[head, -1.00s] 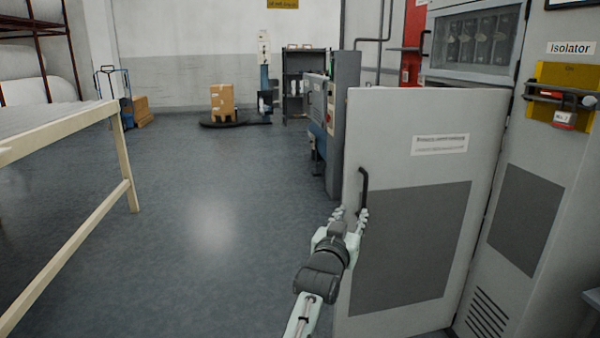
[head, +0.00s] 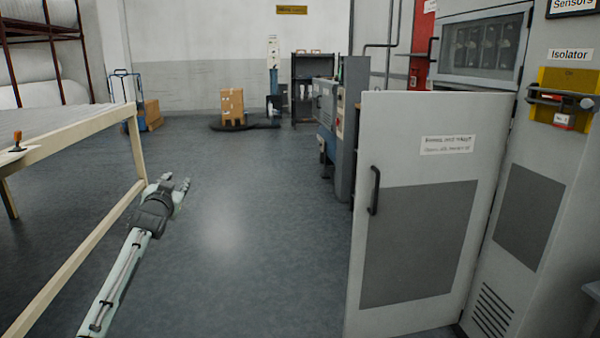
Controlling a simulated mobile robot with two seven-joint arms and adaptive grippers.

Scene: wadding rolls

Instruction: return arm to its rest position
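My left gripper (head: 175,183) is in the left half of the head view, at the end of my arm, which comes in from the lower left. It is beside the rail of the wooden-framed table and over the floor. Its fingers look spread, with nothing between them. The grey cabinet door (head: 420,215) stands open at the right, well apart from the gripper. Its black handle (head: 374,190) is free.
The table (head: 75,135) with its pale frame fills the left side. An isolator switch (head: 566,100) is on the cabinet at the right. A cardboard box (head: 231,104) stands on a low base at the back. The floor (head: 260,240) in the middle is clear.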

